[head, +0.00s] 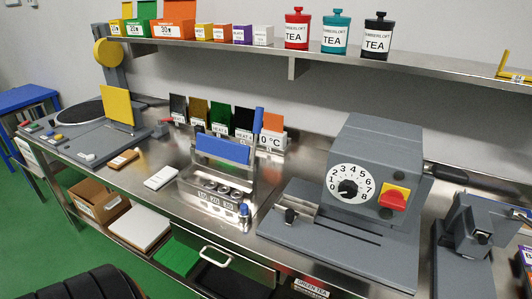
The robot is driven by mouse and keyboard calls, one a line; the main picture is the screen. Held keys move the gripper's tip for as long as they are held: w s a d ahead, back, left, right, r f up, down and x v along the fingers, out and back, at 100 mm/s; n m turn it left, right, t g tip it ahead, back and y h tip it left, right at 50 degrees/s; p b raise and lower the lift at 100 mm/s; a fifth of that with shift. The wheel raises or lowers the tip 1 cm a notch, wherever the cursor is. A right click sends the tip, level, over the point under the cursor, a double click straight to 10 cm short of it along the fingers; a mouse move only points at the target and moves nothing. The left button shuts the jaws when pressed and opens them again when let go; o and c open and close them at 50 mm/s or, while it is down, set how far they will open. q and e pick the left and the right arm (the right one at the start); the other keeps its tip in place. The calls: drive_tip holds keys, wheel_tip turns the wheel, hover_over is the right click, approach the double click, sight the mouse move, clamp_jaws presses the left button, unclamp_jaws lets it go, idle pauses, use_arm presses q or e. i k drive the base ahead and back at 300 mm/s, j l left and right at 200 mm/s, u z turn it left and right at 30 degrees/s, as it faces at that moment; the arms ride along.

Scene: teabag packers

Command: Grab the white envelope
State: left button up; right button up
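A small flat white piece (161,177) lies on the steel counter left of the steel holder. It may be the white envelope, but it is too small to tell. A larger flat white item (139,226) sits on the lower shelf and could also be a stack of white sheets or envelopes. A rack behind the holder has upright black, brown, green and orange envelopes (219,119) with white labels. Neither of my grippers shows in the head view.
A grey machine with a number dial (350,187) fills the counter's right half. The steel holder with a blue bar (222,150) stands mid-counter. Red, teal and black tea tins (335,34) stand on the upper shelf. A cardboard box (95,199) sits below the counter.

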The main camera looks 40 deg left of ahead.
sight(166, 174)
drive_tip(key=u, duration=2.15)
drive_tip(key=i+j, duration=0.15)
drive_tip(key=j, duration=0.2)
drive_tip(key=i+j, duration=0.15)
drive_tip(key=j, duration=0.2)
drive_tip(key=i+j, duration=0.15)
drive_tip(key=j, duration=0.2)
